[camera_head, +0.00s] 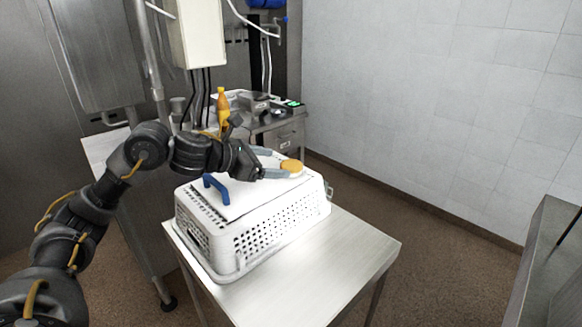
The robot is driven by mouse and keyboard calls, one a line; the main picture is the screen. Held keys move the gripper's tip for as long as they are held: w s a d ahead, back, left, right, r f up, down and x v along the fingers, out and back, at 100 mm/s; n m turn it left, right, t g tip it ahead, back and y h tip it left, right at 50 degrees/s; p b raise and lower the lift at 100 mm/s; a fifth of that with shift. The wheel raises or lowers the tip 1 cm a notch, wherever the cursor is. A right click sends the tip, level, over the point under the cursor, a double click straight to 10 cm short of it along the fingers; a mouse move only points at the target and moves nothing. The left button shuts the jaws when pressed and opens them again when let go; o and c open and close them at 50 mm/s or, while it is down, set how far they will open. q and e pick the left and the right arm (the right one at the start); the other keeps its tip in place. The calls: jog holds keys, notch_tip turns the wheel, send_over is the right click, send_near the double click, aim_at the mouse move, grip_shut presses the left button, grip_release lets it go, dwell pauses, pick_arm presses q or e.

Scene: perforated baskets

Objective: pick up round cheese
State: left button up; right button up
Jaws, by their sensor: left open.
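The round cheese (292,166) is a small orange-yellow disc. It lies on the white top of the upturned-looking perforated basket (262,232), near its far right end. My left gripper (276,163) is open, its two grey-blue fingers pointing right toward the cheese. The fingertips are close to the cheese's left side, one at the far side and one at the near side. I cannot tell whether they touch it. My right gripper is not in view.
A blue handle-like object (216,187) stands on the basket top, left of the cheese. The basket stands on a metal table (345,262) with bare room at right and front. A yellow bottle (222,108) stands behind, near a counter with scales. A metal edge (548,262) is at right.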

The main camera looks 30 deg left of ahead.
aim_at(287, 164)
pick_arm(q)
jog(key=p+x, duration=0.1)
jog(key=x, duration=0.3)
jog(key=shift+s+d+f+p, duration=0.1)
jog(key=shift+p, duration=0.25)
jog(key=shift+w+d+f, duration=0.2)
jog(key=shift+w+f, duration=0.05)
jog(key=shift+w, duration=0.15)
jog(key=shift+s, duration=0.1)
jog(key=shift+c, duration=0.9)
jog(key=c, duration=0.9)
jog(key=shift+r, duration=0.2)
